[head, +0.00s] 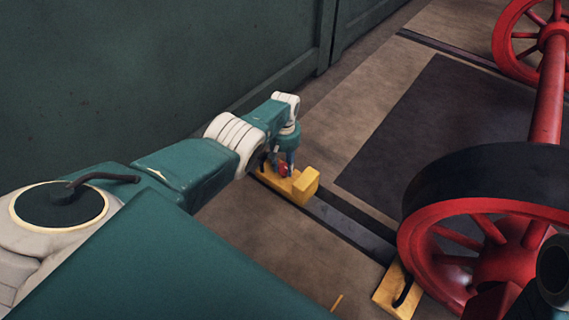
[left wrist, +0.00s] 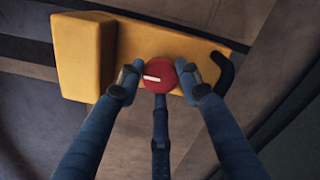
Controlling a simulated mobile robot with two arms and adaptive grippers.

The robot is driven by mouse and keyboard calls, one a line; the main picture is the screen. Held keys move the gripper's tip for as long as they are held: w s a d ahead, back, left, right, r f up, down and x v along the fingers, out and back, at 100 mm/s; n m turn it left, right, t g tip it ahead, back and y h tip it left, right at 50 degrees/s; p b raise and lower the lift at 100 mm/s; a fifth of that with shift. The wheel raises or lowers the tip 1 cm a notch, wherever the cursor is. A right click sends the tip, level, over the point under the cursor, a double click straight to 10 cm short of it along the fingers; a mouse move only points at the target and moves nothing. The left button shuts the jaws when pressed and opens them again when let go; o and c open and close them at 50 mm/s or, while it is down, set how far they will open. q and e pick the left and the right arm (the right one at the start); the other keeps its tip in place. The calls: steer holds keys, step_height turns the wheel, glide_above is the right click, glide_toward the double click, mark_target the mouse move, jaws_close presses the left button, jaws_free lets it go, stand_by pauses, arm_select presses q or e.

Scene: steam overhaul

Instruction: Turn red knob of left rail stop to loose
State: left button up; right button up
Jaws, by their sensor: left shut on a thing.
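The left rail stop is a yellow block (head: 306,184) set on the dark rail at the head view's middle. In the left wrist view its yellow body (left wrist: 84,55) fills the top, with a raised block at the left. The red knob (left wrist: 156,76) is round with a white mark lying nearly level. It also shows as a small red spot in the head view (head: 283,170). My left gripper (left wrist: 158,80) is shut on the red knob, a fingertip on each side. My right gripper is not in view.
A red wheelset (head: 482,262) stands on the rail at the right, with another yellow stop (head: 388,292) by the near wheel. A dark green wall (head: 170,75) runs along the left. A dark floor panel (head: 420,130) lies clear behind the rail.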

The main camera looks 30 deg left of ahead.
mark_target(284, 167)
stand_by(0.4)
arm_select(q)
steer(key=o, duration=1.1)
steer(key=shift+o, duration=0.2)
steer(key=shift+w+r, duration=0.1)
steer(key=shift+r, duration=1.4)
step_height(284, 167, up, 9)
